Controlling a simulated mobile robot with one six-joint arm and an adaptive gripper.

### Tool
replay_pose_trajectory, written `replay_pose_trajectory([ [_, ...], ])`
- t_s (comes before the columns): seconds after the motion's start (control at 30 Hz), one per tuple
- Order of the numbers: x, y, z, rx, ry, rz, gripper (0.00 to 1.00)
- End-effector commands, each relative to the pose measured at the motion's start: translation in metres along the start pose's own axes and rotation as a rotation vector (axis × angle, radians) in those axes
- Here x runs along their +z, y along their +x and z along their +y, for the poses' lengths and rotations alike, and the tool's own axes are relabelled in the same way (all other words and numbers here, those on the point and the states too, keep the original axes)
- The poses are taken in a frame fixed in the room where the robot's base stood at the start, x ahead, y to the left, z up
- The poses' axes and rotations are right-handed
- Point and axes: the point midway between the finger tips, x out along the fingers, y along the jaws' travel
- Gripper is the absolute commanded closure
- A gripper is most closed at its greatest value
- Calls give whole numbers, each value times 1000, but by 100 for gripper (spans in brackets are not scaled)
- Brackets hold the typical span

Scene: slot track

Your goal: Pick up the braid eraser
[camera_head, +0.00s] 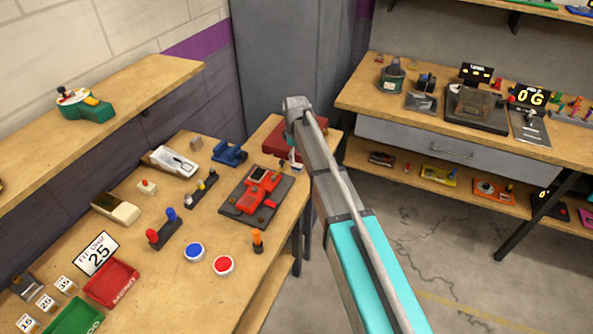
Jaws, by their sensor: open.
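I cannot tell for certain which object is the braid eraser. Small blocks that could be it lie on the left bench: a grey block (196,143) at the back and a cream block with a red top (147,187) further forward. My gripper (296,164) is small and partly hidden by my arm. It points down by the right edge of the left bench, near a dark red case, to the right of both blocks. It is open, and I see nothing held in it.
The left bench (180,262) holds a red device on a dark mat (234,204), a blue vise (229,153), round blue and red buttons, an orange-handled tool (257,241) and several trays. A shelf (130,92) overhangs its left side. Another bench (365,92) stands right, with open floor between.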

Motion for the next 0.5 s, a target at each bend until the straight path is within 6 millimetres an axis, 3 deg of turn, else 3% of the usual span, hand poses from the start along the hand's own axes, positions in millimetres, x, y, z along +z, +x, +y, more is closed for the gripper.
replay_pose_trajectory([
  [0.5, 0, 8, 0, 0, -1, 0, 26],
])
